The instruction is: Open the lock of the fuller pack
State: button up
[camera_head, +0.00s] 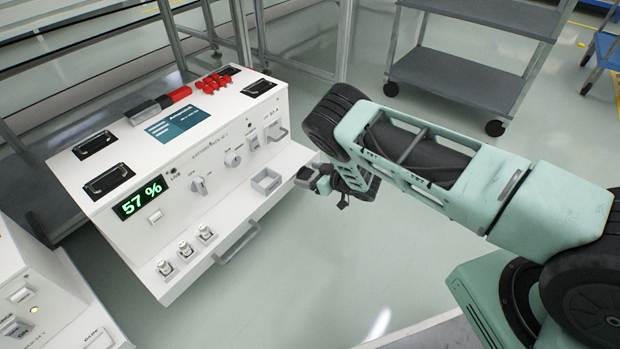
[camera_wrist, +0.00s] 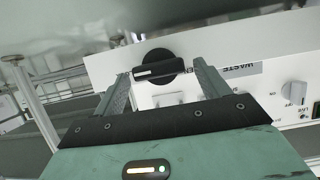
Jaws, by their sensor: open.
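A white battery pack (camera_head: 215,150) stands at left in the head view. My gripper (camera_head: 326,180) is at the pack's right end, apart from the front dials. In the wrist view my gripper (camera_wrist: 160,72) is open, with a finger on each side of a round black knob (camera_wrist: 158,68) on a white panel. The knob's bar lies nearly level; contact cannot be told. The knob is hidden in the head view.
A second white unit (camera_head: 40,290) is cut off at lower left; no charge reading shows on it. A grey shelf cart (camera_head: 460,80) stands behind. The floor in front is clear.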

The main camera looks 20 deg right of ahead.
jog(key=c, duration=1)
jog(key=shift+a+n+p, duration=0.1)
jog(key=shift+n+p, duration=0.2)
jog(key=shift+p, duration=0.1)
jog(key=shift+s+a+n+t+h+p, duration=0.1)
jog(key=shift+a+n+t+h+p, duration=0.1)
jog(key=shift+n+t+h+p, duration=0.55)
jog(key=n, duration=0.1)
jog(key=n+h, duration=0.1)
jog(key=n+t, duration=0.1)
jog(key=shift+s+a+f+n, duration=0.2)
jog(key=shift+f+n, duration=0.05)
jog(key=shift+f, duration=0.05)
jog(key=n+t+b, duration=0.1)
jog(key=n, duration=0.1)
jog(key=n+t+h+b, duration=0.1)
jog(key=n, duration=0.2)
jog(key=f+n+t+b, duration=0.1)
jog(key=n+t, duration=0.1)
jog(key=shift+s+a+n+h, duration=0.1)
jog(key=shift+a+n+h, duration=0.05)
jog(key=shift+n+h, duration=0.15)
jog(key=shift+b, duration=0.35)
